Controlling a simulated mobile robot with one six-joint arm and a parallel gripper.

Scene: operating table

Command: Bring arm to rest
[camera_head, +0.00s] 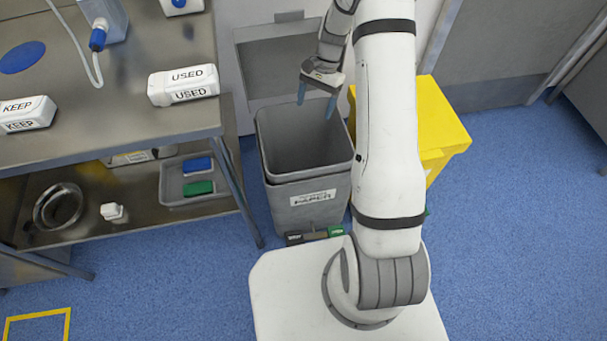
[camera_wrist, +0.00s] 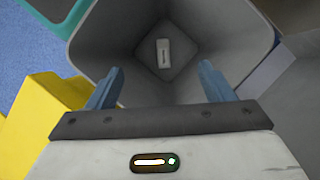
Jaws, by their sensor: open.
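My gripper (camera_head: 317,103) is open and empty, with its blue fingers pointing down over the mouth of a grey bin labelled PAPER (camera_head: 262,150). In the wrist view my gripper (camera_wrist: 162,88) shows its two fingers spread apart above the same bin (camera_wrist: 105,50). A small white item (camera_wrist: 163,53) with dark print lies on the bin's floor, well below the fingers; its print is too small to read. My white arm reaches up from the base and bends over towards the bin.
A yellow bin (camera_head: 440,125) stands right of the grey bin, partly behind my arm. A steel table (camera_head: 110,125) at the left carries white blocks marked USED (camera_head: 184,85) and KEEP (camera_head: 26,114). Its lower shelf holds a grey tray (camera_head: 205,199) and a round dish (camera_head: 59,206). Blue floor (camera_head: 520,230) is clear at right.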

